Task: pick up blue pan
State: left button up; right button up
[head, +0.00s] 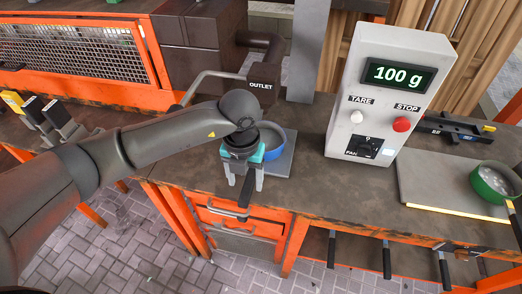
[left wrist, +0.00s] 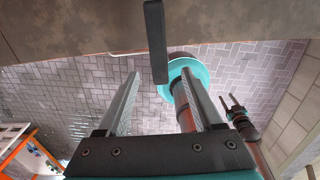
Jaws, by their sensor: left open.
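The blue pan (head: 278,153) sits on a grey plate (head: 286,167) on the workbench, below the box marked OUTLET. My left arm and gripper hide part of it. Its dark handle (head: 245,190) points toward the bench's front edge. My left gripper (head: 246,186) is open over the handle, with one finger on each side of it. In the left wrist view the dark handle (left wrist: 155,35) reaches down from the top, its end between the two open fingers (left wrist: 161,74). I cannot tell whether the fingers touch it.
A white control box (head: 385,95) reading 100 g stands right of the pan. A green pan (head: 490,182) sits on a plate (head: 425,180) at the right. The bench's front edge and orange drawers (head: 240,222) lie below my gripper.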

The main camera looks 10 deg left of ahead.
aim_at(246, 191)
pick_arm(q)
notch_tip(246, 191, down, 8)
jog(key=shift+a+r, duration=0.1)
jog(key=shift+r, duration=0.1)
dwell(0.3)
jog(key=shift+r, duration=0.1)
grip_shut()
jog(key=shift+w, duration=0.1)
dwell(1.1)
